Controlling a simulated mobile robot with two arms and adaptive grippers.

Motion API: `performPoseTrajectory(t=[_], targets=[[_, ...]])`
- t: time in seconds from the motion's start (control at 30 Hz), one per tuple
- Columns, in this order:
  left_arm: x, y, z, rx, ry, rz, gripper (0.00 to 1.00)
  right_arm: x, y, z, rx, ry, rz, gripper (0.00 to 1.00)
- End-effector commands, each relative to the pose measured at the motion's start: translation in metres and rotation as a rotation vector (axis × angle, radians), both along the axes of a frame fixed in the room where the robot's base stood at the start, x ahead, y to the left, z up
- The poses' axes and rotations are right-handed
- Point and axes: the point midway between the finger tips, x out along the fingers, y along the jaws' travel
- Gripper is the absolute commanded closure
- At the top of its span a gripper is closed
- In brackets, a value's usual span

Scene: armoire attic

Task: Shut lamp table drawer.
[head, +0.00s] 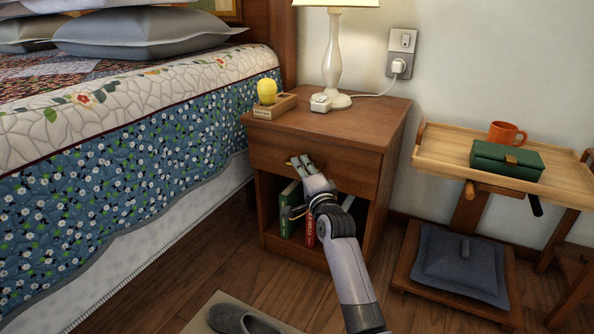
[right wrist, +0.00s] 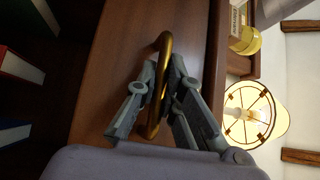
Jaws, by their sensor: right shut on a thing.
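The lamp table (head: 345,112) is a brown wooden nightstand beside the bed. Its drawer (head: 350,174) sits under the top, above an open shelf. The drawer front looks close to flush with the frame; I cannot tell if a small gap remains. My right gripper (head: 302,163) is at the drawer front, partly hiding it. In the right wrist view, the gripper (right wrist: 164,68) is shut on the curved brass handle (right wrist: 153,122), with its fingers on both sides, close to the drawer front (right wrist: 118,62). My left gripper is out of view.
On the table stand a lamp (head: 332,55), a yellow bulb-shaped thing (head: 267,90) on a wooden block, and a small white box. Books (head: 287,212) stand on the shelf below. The bed (head: 120,180) is close on the left; a tray table (head: 440,150) stands right.

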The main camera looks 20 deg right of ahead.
Motion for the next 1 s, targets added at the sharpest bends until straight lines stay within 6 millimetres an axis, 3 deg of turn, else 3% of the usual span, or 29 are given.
performPoseTrajectory(t=[0.33,0.37,0.67,1.0], targets=[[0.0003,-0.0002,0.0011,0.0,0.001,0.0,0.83,0.0043,-0.0072,-0.0002,-0.003,0.002,-0.004,1.0],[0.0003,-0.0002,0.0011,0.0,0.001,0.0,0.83,0.0044,-0.0074,-0.0002,-0.003,0.002,-0.005,0.91],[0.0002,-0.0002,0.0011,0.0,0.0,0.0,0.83,0.0041,-0.0086,0.001,-0.002,-0.001,-0.006,0.71],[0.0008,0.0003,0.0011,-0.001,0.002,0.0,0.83,0.0029,-0.0082,0.0013,-0.001,-0.003,-0.007,0.7]])
